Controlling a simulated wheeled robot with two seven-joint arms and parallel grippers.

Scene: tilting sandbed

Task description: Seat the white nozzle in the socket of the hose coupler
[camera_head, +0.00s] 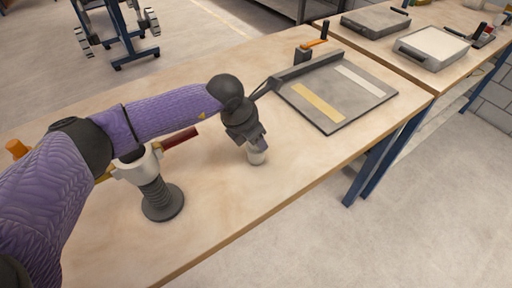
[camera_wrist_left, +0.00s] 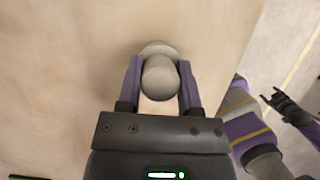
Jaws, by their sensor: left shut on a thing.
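My left gripper (camera_head: 256,146) points down over the middle of the table, shut on the white nozzle (camera_head: 257,157). In the left wrist view the nozzle (camera_wrist_left: 160,78) is a pale rounded piece between the two purple fingers (camera_wrist_left: 160,85). Its lower end is at or just above the tabletop; I cannot tell if it touches.
A dark red bar (camera_head: 180,139) sticks out behind the coupler. An orange-topped item (camera_head: 16,148) is at far left. The wooden tabletop (camera_head: 225,205) is clear between coupler and nozzle.

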